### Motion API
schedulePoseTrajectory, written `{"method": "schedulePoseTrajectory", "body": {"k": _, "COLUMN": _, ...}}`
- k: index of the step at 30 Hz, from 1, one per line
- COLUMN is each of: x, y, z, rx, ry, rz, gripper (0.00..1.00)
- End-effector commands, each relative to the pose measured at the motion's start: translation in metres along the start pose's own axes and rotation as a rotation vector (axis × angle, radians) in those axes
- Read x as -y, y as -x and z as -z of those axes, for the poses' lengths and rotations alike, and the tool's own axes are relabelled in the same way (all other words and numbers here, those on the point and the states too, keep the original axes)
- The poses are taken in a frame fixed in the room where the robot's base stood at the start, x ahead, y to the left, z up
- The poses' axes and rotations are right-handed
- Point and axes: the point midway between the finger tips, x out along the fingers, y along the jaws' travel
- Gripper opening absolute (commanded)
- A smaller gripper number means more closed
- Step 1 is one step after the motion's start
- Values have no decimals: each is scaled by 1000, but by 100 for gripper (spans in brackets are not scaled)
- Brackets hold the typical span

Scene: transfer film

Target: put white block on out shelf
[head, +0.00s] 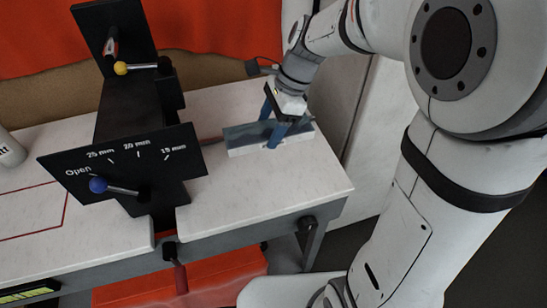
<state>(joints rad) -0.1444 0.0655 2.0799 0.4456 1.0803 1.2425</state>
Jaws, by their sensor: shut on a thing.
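The white block (245,150) is long and low, with a white front face and a grey-blue top. It is on or just above the right part of the white tabletop; I cannot tell whether it touches. My gripper (273,124) comes down on it from the upper right. Its blue fingers are shut across the block, one at the near face and one at the far side. The near finger covers part of the front face. I cannot make out which surface is the out shelf.
A black fixture (125,165) stands left of the block, its plate marked "Open", 25, 20 and 15 mm. It has a blue-knobbed lever (98,185) and a yellow-knobbed lever (121,68). The tabletop (260,190) in front of the block is clear. A red box (225,275) sits below.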

Motion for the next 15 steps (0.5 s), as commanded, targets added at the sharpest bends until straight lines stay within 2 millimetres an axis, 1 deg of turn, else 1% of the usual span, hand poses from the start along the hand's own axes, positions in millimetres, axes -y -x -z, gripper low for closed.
{"method": "schedulePoseTrajectory", "body": {"k": 2, "x": -1, "y": -9, "z": 0, "rx": 1, "ry": 7, "rz": -6, "gripper": 37}}
{"method": "schedulePoseTrajectory", "body": {"k": 4, "x": -2, "y": -22, "z": 1, "rx": 1, "ry": 14, "rz": -12, "gripper": 37}}
{"method": "schedulePoseTrajectory", "body": {"k": 6, "x": -2, "y": -36, "z": 4, "rx": 1, "ry": 20, "rz": -15, "gripper": 37}}
{"method": "schedulePoseTrajectory", "body": {"k": 9, "x": -2, "y": -52, "z": 8, "rx": 0, "ry": 25, "rz": -15, "gripper": 37}}
{"method": "schedulePoseTrajectory", "body": {"k": 15, "x": -2, "y": -67, "z": 13, "rx": 1, "ry": 29, "rz": -15, "gripper": 37}}
